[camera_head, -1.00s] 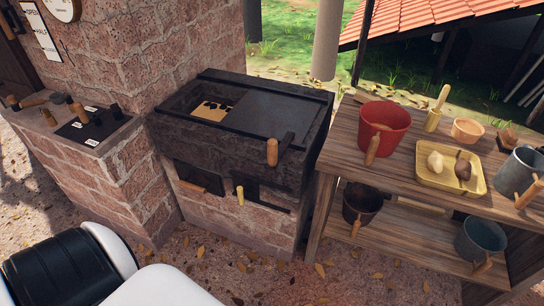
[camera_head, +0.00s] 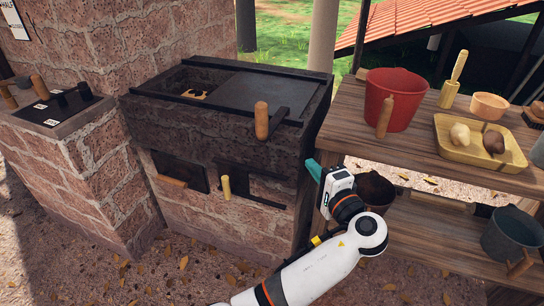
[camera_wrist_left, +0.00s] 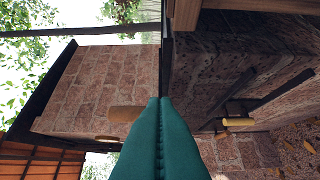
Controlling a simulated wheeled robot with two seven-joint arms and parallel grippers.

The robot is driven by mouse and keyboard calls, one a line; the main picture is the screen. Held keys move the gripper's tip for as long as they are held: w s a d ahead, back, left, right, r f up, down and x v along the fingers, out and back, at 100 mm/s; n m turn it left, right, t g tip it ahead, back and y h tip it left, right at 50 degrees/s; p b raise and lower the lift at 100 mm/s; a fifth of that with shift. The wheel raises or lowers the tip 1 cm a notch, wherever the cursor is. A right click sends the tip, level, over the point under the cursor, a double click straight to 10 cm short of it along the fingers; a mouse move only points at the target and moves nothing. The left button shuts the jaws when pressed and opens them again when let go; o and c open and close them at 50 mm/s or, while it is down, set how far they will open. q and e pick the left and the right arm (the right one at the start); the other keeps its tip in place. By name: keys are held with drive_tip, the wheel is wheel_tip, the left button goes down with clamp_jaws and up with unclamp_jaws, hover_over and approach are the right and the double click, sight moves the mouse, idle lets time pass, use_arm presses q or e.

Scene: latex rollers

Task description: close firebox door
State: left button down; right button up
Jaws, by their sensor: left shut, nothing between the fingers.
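The dark stove (camera_head: 215,120) stands in the middle of the head view. Its brick front has two dark panels. The left panel (camera_head: 186,168) has a horizontal wooden handle (camera_head: 172,181). The right panel (camera_head: 255,181) sits between dark rails, with a yellowish handle (camera_head: 226,187) at its left end. I cannot tell for sure which is the firebox door. The rails and handle (camera_wrist_left: 238,121) also show in the left wrist view. My left gripper (camera_head: 314,170) has teal fingers shut and empty by the stove's right front corner, apart from both handles. My right gripper is out of view.
A wooden table (camera_head: 400,120) with a red bucket (camera_head: 392,95) and tray (camera_head: 455,150) stands close on the right, with pots on its lower shelf. A brick ledge (camera_head: 75,135) adjoins the left. The leaf-strewn ground in front of the stove is mostly free.

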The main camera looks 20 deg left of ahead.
use_arm(q)
approach(273, 132)
drive_tip(key=x, duration=0.5)
drive_tip(key=shift+w+d, duration=0.2)
drive_tip(key=shift+d, duration=0.1)
drive_tip(key=shift+a, duration=0.55)
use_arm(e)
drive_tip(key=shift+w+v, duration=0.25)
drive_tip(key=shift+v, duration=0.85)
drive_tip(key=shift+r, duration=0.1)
